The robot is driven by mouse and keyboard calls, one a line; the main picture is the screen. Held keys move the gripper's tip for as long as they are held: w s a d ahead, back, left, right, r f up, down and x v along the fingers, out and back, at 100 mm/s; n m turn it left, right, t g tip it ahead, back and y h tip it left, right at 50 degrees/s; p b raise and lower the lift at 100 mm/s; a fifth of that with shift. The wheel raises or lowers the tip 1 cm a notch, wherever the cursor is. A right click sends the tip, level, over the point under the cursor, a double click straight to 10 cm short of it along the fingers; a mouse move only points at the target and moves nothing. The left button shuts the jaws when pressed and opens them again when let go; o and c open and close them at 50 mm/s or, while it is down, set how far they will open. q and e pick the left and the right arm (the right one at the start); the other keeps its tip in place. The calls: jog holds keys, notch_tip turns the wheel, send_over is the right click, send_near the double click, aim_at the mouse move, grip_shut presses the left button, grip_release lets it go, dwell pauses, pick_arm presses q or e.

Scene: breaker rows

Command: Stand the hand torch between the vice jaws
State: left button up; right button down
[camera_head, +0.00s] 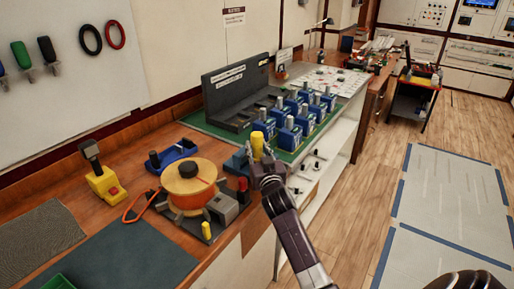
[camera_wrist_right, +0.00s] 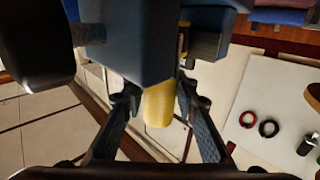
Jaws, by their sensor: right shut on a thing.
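The yellow hand torch (camera_head: 257,142) stands roughly upright at the bench's front edge in the head view. My right gripper (camera_head: 264,168) is shut on it, and its arm comes up from below. In the right wrist view, the torch (camera_wrist_right: 160,105) shows between the two fingers of the right gripper (camera_wrist_right: 163,125). A blue body, which looks like the vice (camera_head: 238,161), is close beside the torch. It fills the top middle of the wrist view (camera_wrist_right: 145,45) and hides part of the torch. I cannot tell whether the torch is between the jaws.
Several blue breakers (camera_head: 291,134) stand on a green mat just behind the gripper. An orange cable reel (camera_head: 190,181) and a small red-topped item (camera_head: 243,190) stand to its left.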

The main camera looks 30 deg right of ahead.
jog(key=shift+f+b, duration=0.45)
jog(key=shift+f, duration=0.3)
dwell(0.3)
jog(key=c, duration=1.5)
grip_release()
jog(key=shift+o, duration=0.2)
jog(key=shift+f, duration=0.1)
jog(key=v, duration=1.2)
